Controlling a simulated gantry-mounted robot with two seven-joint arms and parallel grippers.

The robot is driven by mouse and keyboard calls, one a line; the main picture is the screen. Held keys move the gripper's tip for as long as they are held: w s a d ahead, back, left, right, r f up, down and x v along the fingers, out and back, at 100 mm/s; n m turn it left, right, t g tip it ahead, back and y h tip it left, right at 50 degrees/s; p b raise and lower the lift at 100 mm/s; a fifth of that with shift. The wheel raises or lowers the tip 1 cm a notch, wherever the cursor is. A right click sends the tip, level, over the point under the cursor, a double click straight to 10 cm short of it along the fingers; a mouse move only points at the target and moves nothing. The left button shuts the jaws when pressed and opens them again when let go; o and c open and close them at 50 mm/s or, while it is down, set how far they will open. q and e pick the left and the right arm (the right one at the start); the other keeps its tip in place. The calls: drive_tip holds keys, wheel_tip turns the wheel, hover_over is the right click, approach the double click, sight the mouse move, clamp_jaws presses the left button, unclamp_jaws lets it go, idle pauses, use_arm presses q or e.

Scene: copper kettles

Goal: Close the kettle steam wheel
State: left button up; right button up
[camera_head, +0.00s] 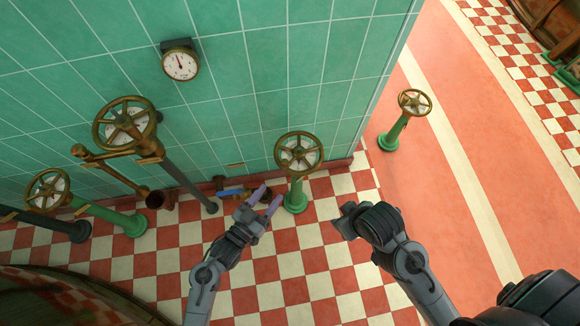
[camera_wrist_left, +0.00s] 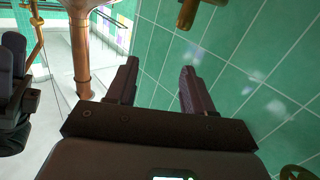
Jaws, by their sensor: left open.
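Several brass handwheels with pale dials show in the head view; I cannot tell which is the kettle steam wheel. One wheel (camera_head: 299,153) tops a green pedestal by the wall, a large one (camera_head: 124,124) is at left, another (camera_head: 47,190) is at far left, and one (camera_head: 414,102) stands beyond the wall's end. My left gripper (camera_head: 270,196) is open and empty, just left of the near green pedestal and below its wheel in the picture. Its spread fingers show in the left wrist view (camera_wrist_left: 158,82). My right gripper (camera_head: 347,221) is right of it, its fingers unclear.
A gauge (camera_head: 180,62) hangs on the green tiled wall (camera_head: 270,60). A blue-handled valve (camera_head: 231,193) sits low by the wall, left of my left gripper. A copper pipe (camera_wrist_left: 82,60) shows in the left wrist view. The checkered floor (camera_head: 290,285) between my arms is clear.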

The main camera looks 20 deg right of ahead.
use_arm(q)
drive_tip(key=m+b, duration=0.1)
drive_tip(key=b, duration=0.5)
approach(282, 168)
drive_tip(key=b+x, duration=0.4)
drive_tip(key=x, duration=0.5)
drive_tip(key=shift+w+d+r+b, duration=0.1)
drive_tip(key=shift+d+r+b, duration=0.1)
drive_tip(key=shift+d+b, duration=0.15)
drive_tip(key=shift+w+d, duration=0.35)
drive_tip(key=shift+d, duration=0.25)
use_arm(e)
wheel_tip(282, 168, down, 14)
drive_tip(key=shift+r, duration=0.2)
use_arm(q)
drive_tip(key=shift+r, duration=0.1)
clamp_jaws()
use_arm(e)
drive_tip(key=shift+d, duration=0.15)
